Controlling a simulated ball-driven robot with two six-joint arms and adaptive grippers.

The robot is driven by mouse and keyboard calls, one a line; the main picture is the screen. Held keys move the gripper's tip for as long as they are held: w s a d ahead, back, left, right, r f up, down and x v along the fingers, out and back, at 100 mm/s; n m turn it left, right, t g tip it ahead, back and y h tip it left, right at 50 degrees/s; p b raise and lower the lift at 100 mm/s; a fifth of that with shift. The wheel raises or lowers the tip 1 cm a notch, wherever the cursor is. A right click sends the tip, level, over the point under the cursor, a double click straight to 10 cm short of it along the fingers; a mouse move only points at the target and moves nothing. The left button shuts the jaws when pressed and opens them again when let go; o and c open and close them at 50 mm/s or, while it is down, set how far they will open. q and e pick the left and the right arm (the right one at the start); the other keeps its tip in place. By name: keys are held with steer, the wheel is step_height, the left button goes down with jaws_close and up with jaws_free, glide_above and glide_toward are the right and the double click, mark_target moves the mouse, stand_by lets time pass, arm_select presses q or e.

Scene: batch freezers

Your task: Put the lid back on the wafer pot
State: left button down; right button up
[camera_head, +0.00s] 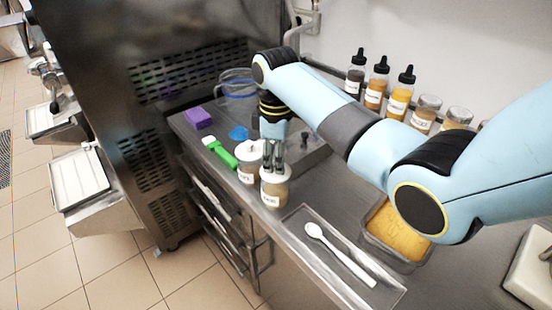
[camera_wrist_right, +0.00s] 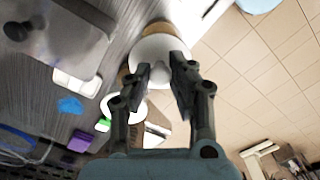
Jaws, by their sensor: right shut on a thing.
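A pot with tan contents and a white label (camera_head: 271,195) stands near the front edge of the steel counter. Its label is too small to read surely. A white lid (camera_head: 286,175) is at its mouth; I cannot tell whether it is fully seated. My right gripper (camera_head: 273,169) comes down from above and is shut on this lid's top. My left gripper is not in view.
A second white-lidded pot (camera_head: 247,171) stands close behind to the left. A tray with a white spoon (camera_head: 340,254) and a yellow-filled tub (camera_head: 395,236) are right.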

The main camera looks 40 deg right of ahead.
steer(key=o, duration=1.4)
steer(key=shift+c, duration=0.2)
steer(key=shift+r, duration=0.1)
steer(key=shift+r, duration=3.45)
jaws_close()
steer(key=shift+f, duration=0.15)
steer(key=shift+f+b, duration=0.95)
steer(key=shift+f, duration=1.7)
